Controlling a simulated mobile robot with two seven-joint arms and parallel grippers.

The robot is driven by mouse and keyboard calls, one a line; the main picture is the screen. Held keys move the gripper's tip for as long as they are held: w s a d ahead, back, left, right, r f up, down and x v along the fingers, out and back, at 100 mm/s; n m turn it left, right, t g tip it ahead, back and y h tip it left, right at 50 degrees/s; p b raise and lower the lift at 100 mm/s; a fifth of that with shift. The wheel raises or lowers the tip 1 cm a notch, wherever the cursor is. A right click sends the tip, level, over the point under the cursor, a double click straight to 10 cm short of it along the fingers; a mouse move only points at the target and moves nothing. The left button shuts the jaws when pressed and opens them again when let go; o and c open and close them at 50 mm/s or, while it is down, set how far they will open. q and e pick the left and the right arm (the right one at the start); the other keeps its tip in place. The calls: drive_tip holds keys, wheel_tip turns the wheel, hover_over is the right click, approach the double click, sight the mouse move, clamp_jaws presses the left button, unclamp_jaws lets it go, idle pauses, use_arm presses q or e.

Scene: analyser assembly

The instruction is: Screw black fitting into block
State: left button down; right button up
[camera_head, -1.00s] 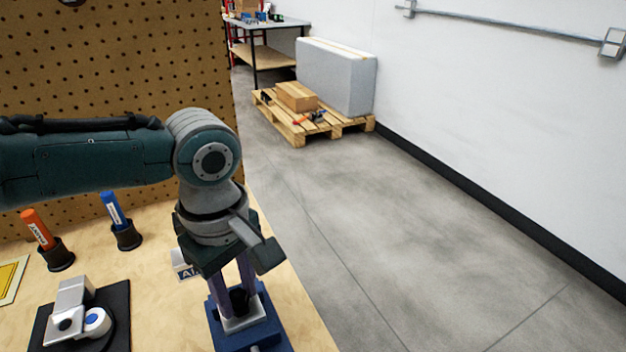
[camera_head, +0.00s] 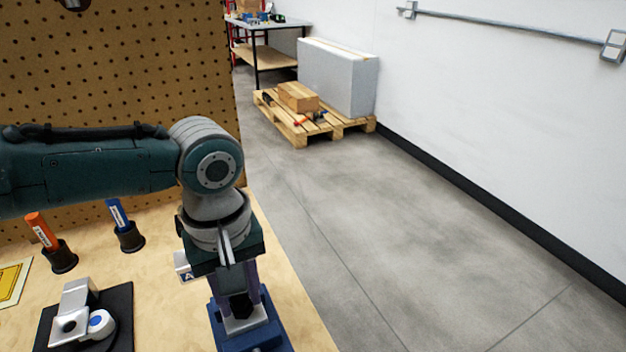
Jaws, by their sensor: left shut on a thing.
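My left gripper (camera_head: 236,296) points down over the right end of the wooden table. It is shut on the black fitting (camera_head: 239,306), which shows as a small dark piece between the fingers. The fitting is at the top of a light grey block (camera_head: 244,322). The block is held in a blue vise-like fixture (camera_head: 264,338). How deep the fitting sits in the block cannot be told from this angle. My right gripper is not in view.
An orange marker (camera_head: 42,231) and a blue marker (camera_head: 117,215) stand in dark cups. A silver part on a black plate (camera_head: 119,309) is at the lower left. A pegboard (camera_head: 120,80) rises behind the table (camera_head: 153,262). Open floor lies to the right.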

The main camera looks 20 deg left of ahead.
use_arm(q)
drive_tip(key=m, duration=0.3)
drive_tip(key=shift+m, duration=2.2)
drive_tip(key=m, duration=0.4)
drive_tip(key=m, duration=0.4)
